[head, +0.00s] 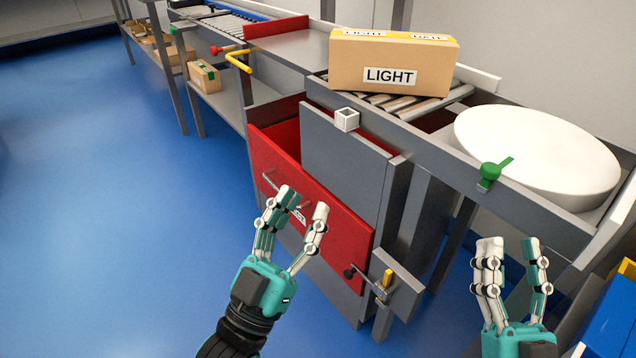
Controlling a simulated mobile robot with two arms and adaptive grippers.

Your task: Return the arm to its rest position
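My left gripper (303,212) is open and empty. It appears in front of the red drawer front (333,226) of the grey cabinet, near its bar handle; I cannot tell whether the fingers touch it. My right gripper (513,252) is open and empty at the lower right, in front of the workbench and below the white round disc (536,150). A cardboard box labelled LIGHT (392,66) rests on the rollers at the top, away from both grippers.
A grey panel (343,150) stands upright beside the red drawer, with a small white square piece (346,119) at its top. A green lever (490,171) sits on the bench edge. A yellow handle (239,62) juts out at the back. Blue floor (110,220) is clear at left.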

